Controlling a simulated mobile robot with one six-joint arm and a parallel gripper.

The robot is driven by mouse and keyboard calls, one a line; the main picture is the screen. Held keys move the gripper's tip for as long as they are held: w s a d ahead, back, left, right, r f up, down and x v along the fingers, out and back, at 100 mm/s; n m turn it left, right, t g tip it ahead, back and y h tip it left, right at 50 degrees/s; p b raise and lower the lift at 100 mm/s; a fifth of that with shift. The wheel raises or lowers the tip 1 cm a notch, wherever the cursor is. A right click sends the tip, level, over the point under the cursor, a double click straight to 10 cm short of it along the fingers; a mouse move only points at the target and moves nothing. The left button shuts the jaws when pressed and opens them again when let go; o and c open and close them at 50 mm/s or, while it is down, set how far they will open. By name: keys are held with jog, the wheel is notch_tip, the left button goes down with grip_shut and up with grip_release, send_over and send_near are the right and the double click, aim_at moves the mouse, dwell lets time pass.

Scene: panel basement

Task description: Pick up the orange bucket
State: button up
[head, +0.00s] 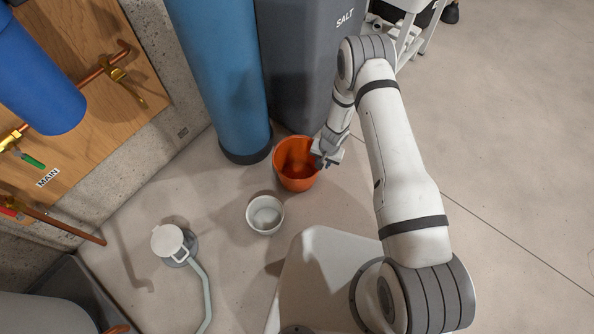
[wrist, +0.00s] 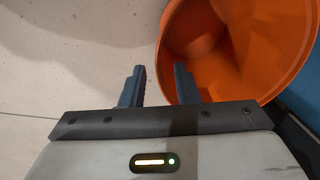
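The orange bucket (head: 297,183) stands upright and looks empty on the concrete floor, in front of the blue tank and the grey salt bin. My gripper (head: 321,161) is at the bucket's right rim in the head view. In the wrist view the bucket (wrist: 235,75) fills the upper right, partly cut off by the frame. My gripper (wrist: 159,72) is open there, its two dark fingers apart. The rim appears between them, one finger over the opening and the other outside. I cannot tell how deep the fingers reach or whether they touch it.
A blue tank (head: 225,80) and a grey salt bin (head: 297,60) rise close behind. Open floor (head: 520,130) lies to the right.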

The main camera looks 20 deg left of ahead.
jog(key=f+b, duration=0.1)
jog(key=f, duration=0.4)
jog(key=a+f+b, duration=0.1)
jog(key=f, duration=0.1)
jog(key=shift+f+b, duration=0.3)
jog(key=shift+b, duration=0.05)
grip_shut()
jog(key=shift+r, duration=0.1)
